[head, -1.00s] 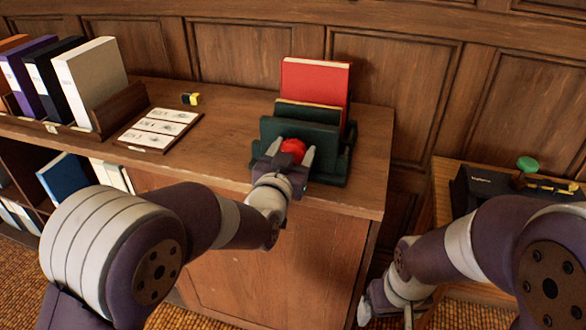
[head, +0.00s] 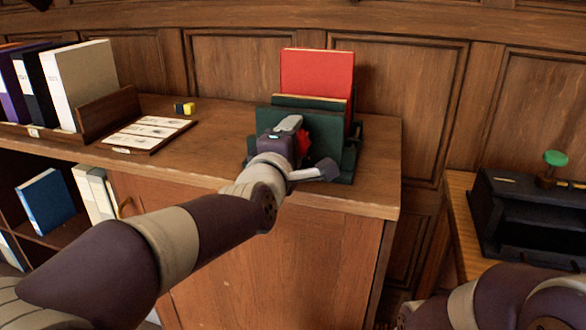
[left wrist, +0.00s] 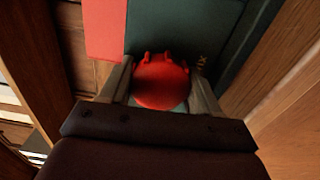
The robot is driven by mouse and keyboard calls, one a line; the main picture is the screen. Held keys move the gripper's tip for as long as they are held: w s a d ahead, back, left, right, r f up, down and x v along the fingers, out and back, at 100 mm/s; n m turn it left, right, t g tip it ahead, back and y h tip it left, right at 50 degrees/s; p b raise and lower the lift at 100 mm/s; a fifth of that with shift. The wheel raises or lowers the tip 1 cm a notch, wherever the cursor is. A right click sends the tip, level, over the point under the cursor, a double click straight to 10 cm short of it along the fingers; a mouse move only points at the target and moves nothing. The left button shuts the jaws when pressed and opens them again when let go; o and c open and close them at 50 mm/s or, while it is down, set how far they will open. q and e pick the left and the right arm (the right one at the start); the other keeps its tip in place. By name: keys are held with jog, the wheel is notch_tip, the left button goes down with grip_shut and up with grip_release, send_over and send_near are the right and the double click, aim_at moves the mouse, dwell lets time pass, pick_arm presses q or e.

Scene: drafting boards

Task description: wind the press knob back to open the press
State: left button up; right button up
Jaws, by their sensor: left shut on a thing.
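The press (head: 347,160) is dark green and stands on the cabinet top, with a red book (head: 317,75) upright in it behind a green plate. Its red knob (head: 305,142) faces me and is partly covered by my left gripper (head: 301,150). My left gripper is shut on the knob, its fingers turned to a slant. In the left wrist view the lobed red knob (left wrist: 160,82) sits between the two fingers, with the dark green plate behind it. My right gripper is out of view; only part of my right arm shows at the lower right.
A card tray (head: 146,134) and a small yellow-and-black block (head: 184,108) lie left of the press. Binders (head: 85,85) stand in a wooden rack at the far left. A side table at right holds a black box (head: 510,215) and a green-topped stamp (head: 555,158).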

pick_arm(q)
jog(key=n+b, duration=0.2)
jog(key=n, duration=0.1)
jog(key=n+b, duration=0.2)
jog(key=n, duration=0.1)
jog(key=f+n+b, duration=0.1)
jog(key=n+b, duration=0.1)
jog(key=n, duration=0.1)
jog(key=shift+f, duration=0.1)
jog(key=n+b, duration=0.1)
jog(key=n, duration=0.7)
jog(key=shift+r+b, duration=0.3)
jog(key=shift+b, duration=0.05)
jog(key=n, duration=0.3)
jog(key=shift+n, duration=0.3)
jog(key=n, duration=0.2)
jog(key=shift+r+n, duration=0.3)
jog(key=shift+n, duration=0.1)
jog(key=shift+f+n+b, duration=0.15)
jog(key=shift+n+b, duration=0.3)
jog(key=shift+n, duration=0.95)
jog(key=o, duration=1)
jog(key=shift+o, duration=0.2)
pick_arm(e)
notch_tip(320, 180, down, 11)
